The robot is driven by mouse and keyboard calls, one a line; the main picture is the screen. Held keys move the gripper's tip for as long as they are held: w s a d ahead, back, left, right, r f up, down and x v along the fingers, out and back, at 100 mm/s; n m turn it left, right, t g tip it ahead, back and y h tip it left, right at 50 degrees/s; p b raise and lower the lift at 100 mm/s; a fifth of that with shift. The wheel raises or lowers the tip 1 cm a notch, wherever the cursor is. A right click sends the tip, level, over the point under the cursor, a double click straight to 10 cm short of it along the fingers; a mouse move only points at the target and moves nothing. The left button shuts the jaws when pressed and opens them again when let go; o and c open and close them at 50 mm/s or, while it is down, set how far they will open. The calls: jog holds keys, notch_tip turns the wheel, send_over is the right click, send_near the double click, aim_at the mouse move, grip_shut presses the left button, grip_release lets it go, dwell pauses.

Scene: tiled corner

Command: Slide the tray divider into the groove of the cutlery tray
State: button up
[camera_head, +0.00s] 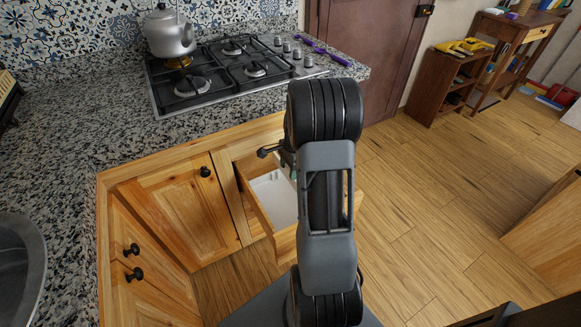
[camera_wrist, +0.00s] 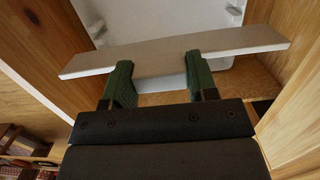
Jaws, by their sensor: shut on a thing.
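The tray divider (camera_wrist: 165,56) is a long pale flat strip that spans much of the wrist view, its right end higher in the picture than its left. My gripper (camera_wrist: 159,68) is shut on it near its middle, with green finger pads. The white cutlery tray (camera_wrist: 176,17) shows behind the divider in the wrist view, with small ridges along its walls. In the head view the tray (camera_head: 277,207) lies inside the open wooden drawer (camera_head: 257,208). There my arm hides the gripper's hold and part of the drawer. The gap between divider and tray is hard to judge.
The drawer's wooden sides stand left and right of the divider in the wrist view. The granite counter (camera_head: 110,148) with a gas hob (camera_head: 235,70) and kettle (camera_head: 170,35) is above and behind the drawer. Open floor (camera_head: 440,190) lies to the right.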

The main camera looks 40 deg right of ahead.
jog(key=shift+f+b, duration=1.6)
jog(key=shift+f, duration=1.2)
jog(key=shift+f+b, duration=1.25)
jog(key=shift+f, duration=1.55)
jog(key=o, duration=1.1)
jog(key=shift+c, duration=0.2)
jog(key=shift+r, duration=0.1)
notch_tip(320, 180, up, 14)
jog(key=d+p, duration=0.1)
jog(key=p, duration=0.2)
jog(key=shift+d+p, duration=0.35)
jog(key=shift+p, duration=0.05)
jog(key=shift+s+f, duration=0.1)
jog(key=shift+f, duration=0.1)
